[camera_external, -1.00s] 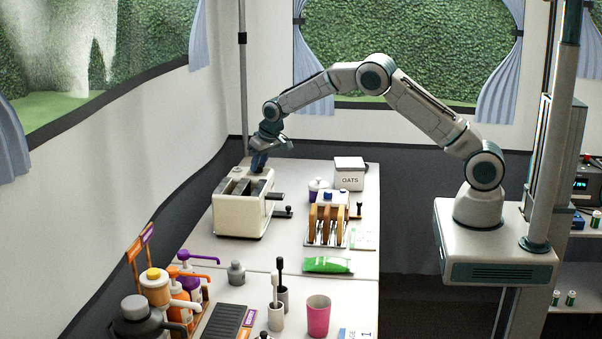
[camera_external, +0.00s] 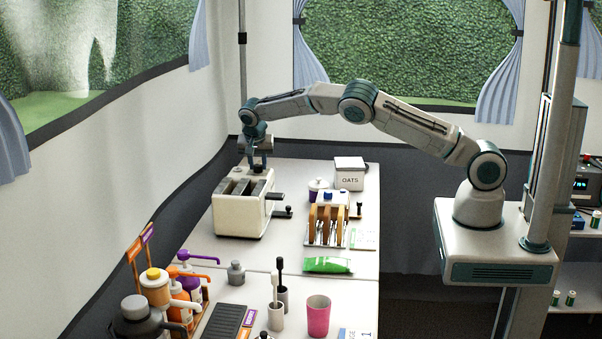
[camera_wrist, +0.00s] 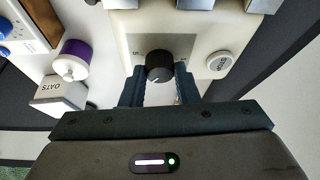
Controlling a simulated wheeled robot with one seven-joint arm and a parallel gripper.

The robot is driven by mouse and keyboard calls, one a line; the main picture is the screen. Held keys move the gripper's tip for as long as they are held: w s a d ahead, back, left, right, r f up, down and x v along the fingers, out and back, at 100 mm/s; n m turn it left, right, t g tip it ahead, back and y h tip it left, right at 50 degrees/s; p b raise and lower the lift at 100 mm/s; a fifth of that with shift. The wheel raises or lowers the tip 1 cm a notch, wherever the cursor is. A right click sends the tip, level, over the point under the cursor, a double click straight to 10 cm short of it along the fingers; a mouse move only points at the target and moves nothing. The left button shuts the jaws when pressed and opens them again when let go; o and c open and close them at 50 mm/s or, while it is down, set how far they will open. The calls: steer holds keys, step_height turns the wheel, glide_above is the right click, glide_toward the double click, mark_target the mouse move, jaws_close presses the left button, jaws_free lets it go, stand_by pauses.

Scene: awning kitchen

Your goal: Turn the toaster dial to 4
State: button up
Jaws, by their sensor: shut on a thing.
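The cream toaster (camera_external: 238,218) stands on the table at the back left, with dark slots on top and levers on its right side. In the wrist view its end panel (camera_wrist: 190,42) carries a black round dial (camera_wrist: 159,66) with a pale pointer line, and a round white button (camera_wrist: 219,64) beside it. My gripper (camera_wrist: 159,82) points down at the toaster's far end and is shut on the dial, one finger on each side. In the external view my gripper (camera_external: 257,160) is partly hidden behind the toaster.
An oats box (camera_external: 349,175) and a purple-banded jar (camera_external: 318,189) stand to the right of the toaster. Pump bottles (camera_external: 188,283) and a pink cup (camera_external: 317,316) are at the front. The wall is close on the left.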

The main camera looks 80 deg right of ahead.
steer(key=shift+w+m+g+p, duration=0.1)
steer(key=shift+m+g+p, duration=0.75)
steer(key=shift+m, duration=1.05)
steer(key=o, duration=1)
steer(key=shift+r, duration=0.1)
steer(key=shift+p+v, duration=2.1)
steer(key=shift+v, duration=4.75)
